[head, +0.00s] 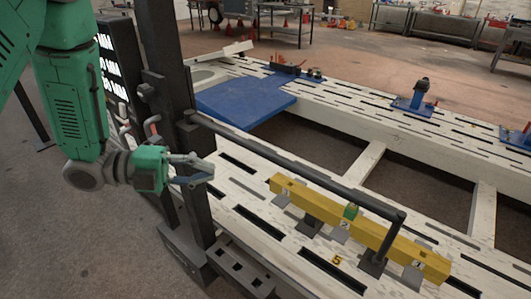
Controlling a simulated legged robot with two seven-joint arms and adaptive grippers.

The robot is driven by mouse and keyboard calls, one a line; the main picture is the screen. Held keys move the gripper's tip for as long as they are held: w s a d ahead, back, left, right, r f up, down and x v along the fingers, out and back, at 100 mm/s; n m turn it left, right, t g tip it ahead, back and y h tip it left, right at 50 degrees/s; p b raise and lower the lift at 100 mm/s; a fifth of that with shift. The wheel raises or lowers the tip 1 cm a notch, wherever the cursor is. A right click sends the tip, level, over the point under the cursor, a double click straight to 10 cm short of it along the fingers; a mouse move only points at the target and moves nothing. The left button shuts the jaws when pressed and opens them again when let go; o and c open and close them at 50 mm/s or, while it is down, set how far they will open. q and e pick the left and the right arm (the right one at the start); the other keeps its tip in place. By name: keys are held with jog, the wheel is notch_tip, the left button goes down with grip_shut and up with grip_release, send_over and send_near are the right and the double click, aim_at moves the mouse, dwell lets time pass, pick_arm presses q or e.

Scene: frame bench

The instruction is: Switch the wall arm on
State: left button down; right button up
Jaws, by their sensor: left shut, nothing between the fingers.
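A dark upright post (167,75) stands at the left edge of the bench. A long dark bar (290,160) runs from it to the right over the bench and bends down at its far end. I cannot tell for sure which part is the wall arm's switch; a small red-tipped lever (152,125) sits on the left side of the post. My left gripper (208,171) is shut and empty, in front of the post and below the bar's left end. It appears apart from the lever. My right gripper is not in view.
A yellow beam (325,219) rests on supports on the white slotted bench frame (265,235), under the bar. A blue plate (245,103) lies behind. A dark panel with white lit strips (112,75) stands left of the post. Grey floor is clear at lower left.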

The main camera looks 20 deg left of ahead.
pick_arm(q)
jog(key=shift+r, duration=0.15)
jog(key=p, duration=0.2)
send_near(285, 166)
jog(key=d, duration=0.5)
jog(key=w, duration=0.1)
jog(key=w+d+f, duration=0.1)
jog(key=w, duration=0.1)
jog(key=shift+d, duration=0.2)
jog(key=shift+a, duration=0.1)
